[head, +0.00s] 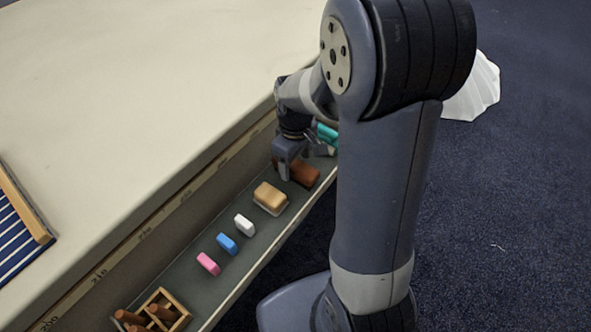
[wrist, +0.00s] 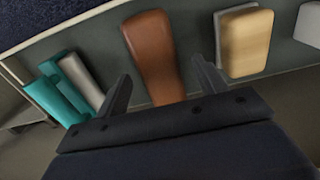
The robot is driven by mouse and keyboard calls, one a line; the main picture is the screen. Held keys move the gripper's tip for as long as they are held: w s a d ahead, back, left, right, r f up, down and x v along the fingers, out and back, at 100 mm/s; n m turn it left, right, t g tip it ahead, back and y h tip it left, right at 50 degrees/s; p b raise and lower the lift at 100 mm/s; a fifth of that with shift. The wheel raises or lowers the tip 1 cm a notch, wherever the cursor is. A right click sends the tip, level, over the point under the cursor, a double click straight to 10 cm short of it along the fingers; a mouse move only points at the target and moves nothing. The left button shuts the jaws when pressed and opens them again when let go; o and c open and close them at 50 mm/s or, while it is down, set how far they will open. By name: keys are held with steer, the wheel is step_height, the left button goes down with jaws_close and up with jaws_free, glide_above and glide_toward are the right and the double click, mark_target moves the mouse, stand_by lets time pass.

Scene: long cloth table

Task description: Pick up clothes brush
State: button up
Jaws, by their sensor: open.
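A reddish-brown, smooth, rounded block (head: 304,173) that looks like the clothes brush lies in the grey trough along the table's side. In the wrist view the brown block (wrist: 152,55) lies lengthwise between my two fingers, its far end reaching beyond the fingertips. My gripper (head: 286,170) is open and points down at it; in the wrist view my gripper (wrist: 161,70) has one finger on each side of the block. I cannot tell how far above it the fingertips are. Bristles are not visible.
A tan block with a pale base (head: 270,197) lies close by in the trough, then white (head: 244,224), blue (head: 227,244) and pink (head: 208,264) blocks. Teal and grey pieces (wrist: 58,95) lie on the other side. A wooden divided box (head: 155,312) is at the near end.

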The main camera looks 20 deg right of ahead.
mark_target(295, 164)
step_height(295, 164, down, 2)
steer(key=shift+f, duration=0.1)
steer(key=c, duration=1.1)
step_height(295, 164, up, 10)
steer(key=shift+r+p, duration=0.1)
steer(key=shift+p, duration=1)
